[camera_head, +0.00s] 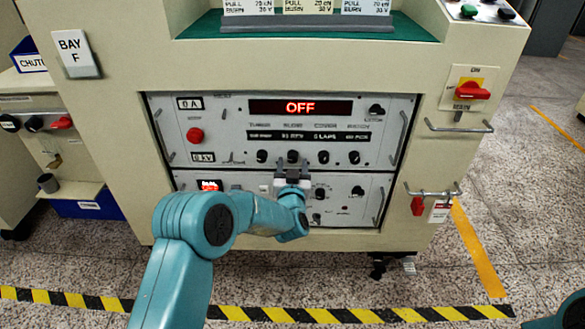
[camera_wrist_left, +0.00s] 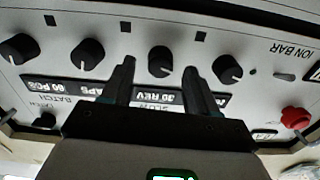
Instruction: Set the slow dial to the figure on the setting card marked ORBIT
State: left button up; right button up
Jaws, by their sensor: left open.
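The slow dial (camera_head: 293,156) is a small black knob, second from left in the row on the white control panel. Its window reads about 30 REV. In the wrist view, turned upside down, the slow dial (camera_wrist_left: 161,61) lies between my left gripper's fingertips (camera_wrist_left: 160,72), with gaps at both sides. My left gripper (camera_head: 292,170) is open, just below the dial in the head view. Three setting cards (camera_head: 310,6) stand on the green top; PULL and BURN lines show, but their upper parts are cut off, so ORBIT cannot be picked out. My right gripper is out of view.
Neighbouring black knobs (camera_head: 323,157) sit close on both sides of the slow dial. A red button (camera_head: 195,135) is at the panel's left, and an OFF display (camera_head: 300,107) above. Metal handles (camera_head: 400,138) stick out at the panel's sides. A red switch (camera_head: 472,90) is farther right.

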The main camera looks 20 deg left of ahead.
pick_arm(q)
jog(key=shift+w+a, duration=0.15)
jog(key=shift+w, duration=0.35)
jog(key=c, duration=1)
jog(key=shift+c, duration=0.2)
